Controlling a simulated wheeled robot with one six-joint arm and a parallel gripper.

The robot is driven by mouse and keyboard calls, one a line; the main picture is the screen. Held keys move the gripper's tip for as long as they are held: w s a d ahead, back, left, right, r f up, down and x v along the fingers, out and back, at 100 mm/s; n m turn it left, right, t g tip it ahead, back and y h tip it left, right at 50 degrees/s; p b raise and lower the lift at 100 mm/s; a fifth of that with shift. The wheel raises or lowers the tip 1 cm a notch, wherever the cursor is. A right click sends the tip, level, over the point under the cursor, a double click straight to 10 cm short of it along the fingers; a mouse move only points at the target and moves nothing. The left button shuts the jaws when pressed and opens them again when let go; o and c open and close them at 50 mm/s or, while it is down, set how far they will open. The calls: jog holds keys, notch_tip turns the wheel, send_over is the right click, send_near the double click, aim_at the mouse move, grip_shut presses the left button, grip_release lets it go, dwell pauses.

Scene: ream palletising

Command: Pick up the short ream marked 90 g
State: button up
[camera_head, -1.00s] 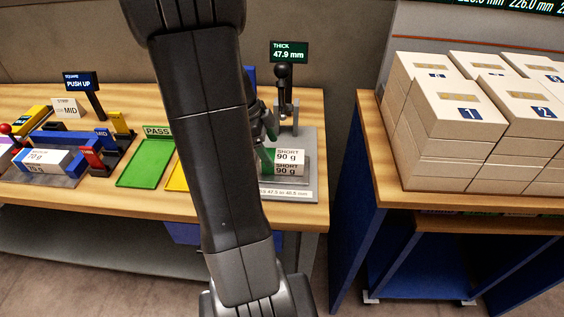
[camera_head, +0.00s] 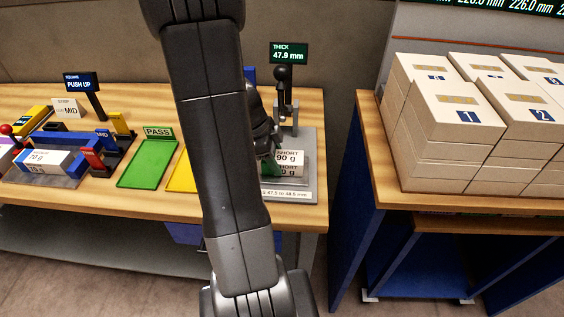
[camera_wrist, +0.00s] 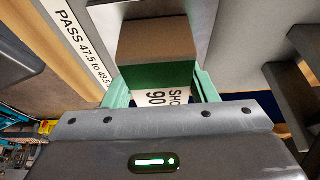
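The short ream (camera_head: 291,157) sits on the grey gauge stand at the right end of the bench. Its "SHORT 90 g" marking shows twice in the head view, and part of it is covered by my gripper (camera_head: 268,166). In the wrist view the ream (camera_wrist: 156,72) shows a brown face, a green face and a white label. The pale green fingers of my gripper (camera_wrist: 163,92) stand one on each side of it and look open. I cannot tell whether either finger touches it.
The gauge display (camera_head: 289,53) reads 47.9 mm, above a black-knobbed post (camera_head: 284,78). A green PASS tray (camera_head: 146,163) and a yellow tray (camera_head: 181,175) lie to the left. Stacked boxes (camera_head: 458,115) fill the table on the right. A blue squaring fixture (camera_head: 62,137) stands at far left.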

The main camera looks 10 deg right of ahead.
jog(key=shift+c, duration=1)
jog(key=shift+r+b, duration=0.25)
jog(key=shift+b, duration=0.2)
